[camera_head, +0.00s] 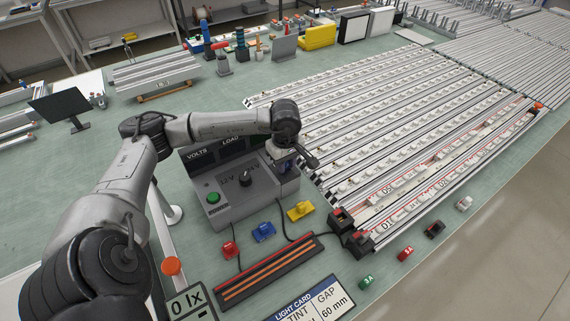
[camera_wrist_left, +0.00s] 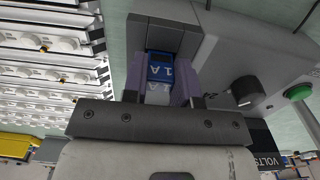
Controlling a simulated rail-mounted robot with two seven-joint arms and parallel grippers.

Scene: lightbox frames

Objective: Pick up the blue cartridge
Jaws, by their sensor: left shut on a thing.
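The blue cartridge (camera_wrist_left: 160,72), marked "1A", sits between the purple-grey fingers of my left gripper (camera_wrist_left: 163,88) in the left wrist view. The gripper is shut on it. Its far end is at a dark grey block (camera_wrist_left: 160,35) beside the tester; I cannot tell whether it is inside or only against it. In the head view my left gripper (camera_head: 285,160) points down at the right side of the grey tester (camera_head: 240,190), and the cartridge cannot be made out there. My right gripper is not in view.
Red (camera_head: 230,249), blue (camera_head: 263,231) and yellow (camera_head: 301,210) clips lie in front of the tester. Green (camera_head: 367,281), red (camera_head: 405,254), black (camera_head: 435,230) and grey (camera_head: 464,203) cartridges lie along the front edge. Lightbox rails (camera_head: 400,125) fill the right side.

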